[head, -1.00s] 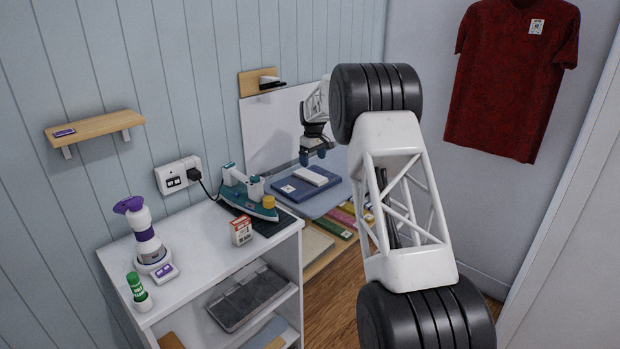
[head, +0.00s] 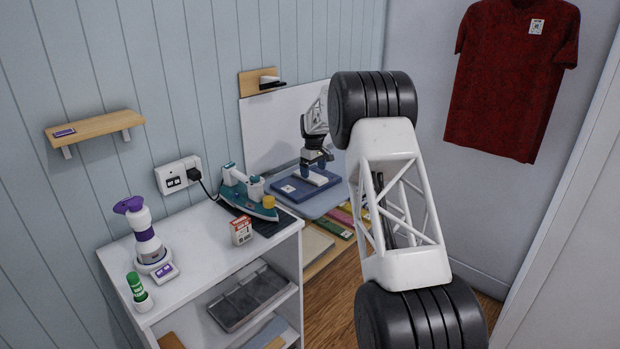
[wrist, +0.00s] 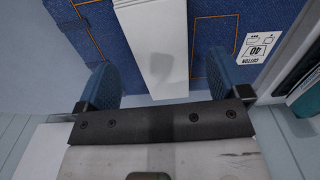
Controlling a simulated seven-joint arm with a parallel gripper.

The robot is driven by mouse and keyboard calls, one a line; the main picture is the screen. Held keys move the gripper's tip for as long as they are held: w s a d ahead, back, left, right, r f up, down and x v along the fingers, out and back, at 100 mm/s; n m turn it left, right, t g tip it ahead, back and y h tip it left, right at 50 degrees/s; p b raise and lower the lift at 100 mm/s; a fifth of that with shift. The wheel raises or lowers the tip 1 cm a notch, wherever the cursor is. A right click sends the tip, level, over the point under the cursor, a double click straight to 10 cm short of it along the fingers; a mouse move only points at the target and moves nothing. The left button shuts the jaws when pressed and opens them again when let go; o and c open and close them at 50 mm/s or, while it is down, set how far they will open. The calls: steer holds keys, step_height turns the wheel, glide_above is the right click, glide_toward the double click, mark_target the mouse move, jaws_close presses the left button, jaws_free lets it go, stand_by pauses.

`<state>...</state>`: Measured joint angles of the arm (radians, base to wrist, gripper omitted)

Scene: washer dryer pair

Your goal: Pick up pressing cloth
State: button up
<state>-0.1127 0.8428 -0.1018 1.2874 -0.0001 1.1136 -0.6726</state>
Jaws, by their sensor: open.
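A white folded cloth, which I take to be the pressing cloth (wrist: 155,40), lies on a folded blue denim piece (wrist: 214,35) with orange stitching and a white "COTTON 40" label. In the head view the cloth (head: 318,179) lies on the blue denim (head: 289,187), partly hidden by my gripper (head: 318,168). My gripper is open, with its blue fingers pointing down at the cloth. In the wrist view my gripper (wrist: 162,76) has one finger on each side of the cloth's near end, with gaps between. I cannot tell whether the fingertips touch the denim.
A teal iron (head: 250,199) with a cord stands on the white cabinet (head: 205,242) at left, near a small red-and-white box (head: 241,230) and a purple-and-white bottle (head: 143,236). A white board (head: 285,125) stands behind the denim.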

steer(key=shift+f, duration=1.3)
steer(key=c, duration=1)
steer(key=shift+r, duration=0.15)
steer(key=shift+r, duration=1.7)
steer(key=shift+s+d+r, duration=0.2)
steer(key=shift+s+d, duration=0.1)
steer(key=shift+s, duration=2.35)
steer(key=shift+s+d+r, duration=0.25)
steer(key=shift+s, duration=2.35)
steer(key=shift+s+d+r, duration=0.2)
steer(key=shift+s+d, duration=0.1)
steer(key=shift+s, duration=2.35)
